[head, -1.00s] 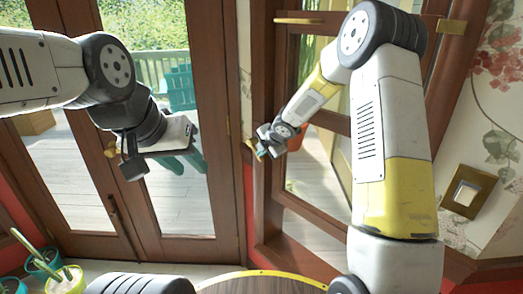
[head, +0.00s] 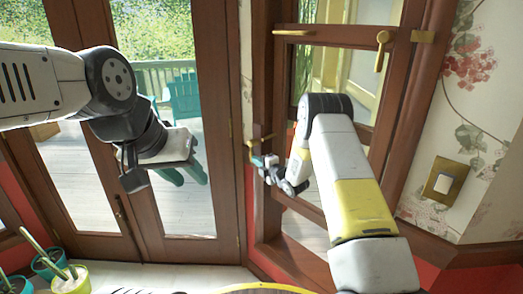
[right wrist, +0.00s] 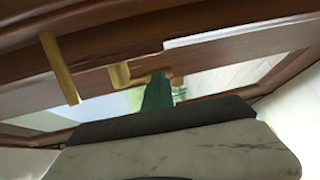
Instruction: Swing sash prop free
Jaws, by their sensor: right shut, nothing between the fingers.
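A brass fitting, apparently the sash prop (head: 252,148), is at the left side of the brown window frame, low on the sash. In the right wrist view a hooked brass piece (right wrist: 119,76) lies along the wooden rail, with a straight brass bar (right wrist: 60,68) to its left. My right gripper (head: 258,161) is shut and empty, just below the fitting; its teal fingers (right wrist: 157,93) reach up to the hooked piece's right end. I cannot tell whether they touch. My left gripper (head: 183,174) hangs in front of the glass door, its fingers apart and empty.
The window sash (head: 345,31) has a brass handle (head: 382,50) at its upper right. A light switch (head: 445,185) is on the floral wall. Open space lies before the glass doors.

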